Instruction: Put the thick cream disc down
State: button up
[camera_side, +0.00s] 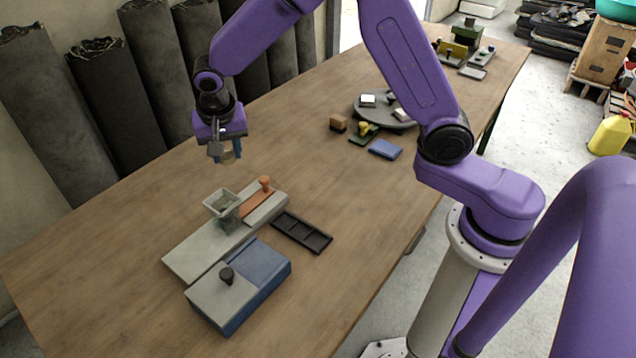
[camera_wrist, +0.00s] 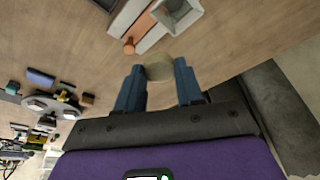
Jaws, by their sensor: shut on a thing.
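The thick cream disc (camera_wrist: 159,67) is between the two blue-grey fingertips of my gripper (camera_wrist: 159,80) in the wrist view. My gripper is shut on it. In the side view my gripper (camera_side: 226,155) hangs above the wooden table (camera_side: 130,220), behind the grey hopper device. The disc is mostly hidden by the fingers there and is hard to make out. The disc is clear of the table.
A grey slide with a hopper (camera_side: 222,204) and an orange knob (camera_side: 265,183) stands nearby. A black tray (camera_side: 301,232) and a blue box with a grey lid (camera_side: 222,298) are in front. A round grey turntable (camera_side: 366,113) stands farther back. Bare table lies left of the hopper.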

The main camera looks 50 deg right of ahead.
jog(key=s+d+n+y, duration=0.1)
jog(key=s+d+n, duration=0.65)
jog(key=d, duration=0.75)
jog(key=m+h, duration=0.2)
jog(key=m, duration=1)
send_over(209, 242)
jog(key=shift+s+a+f+g, duration=0.1)
jog(key=shift+a+f+g, duration=0.3)
jog(key=shift+f, duration=0.45)
notch_tip(209, 242, down, 18)
jog(key=shift+r, duration=0.2)
jog(key=shift+f, duration=0.2)
jog(key=o, duration=1)
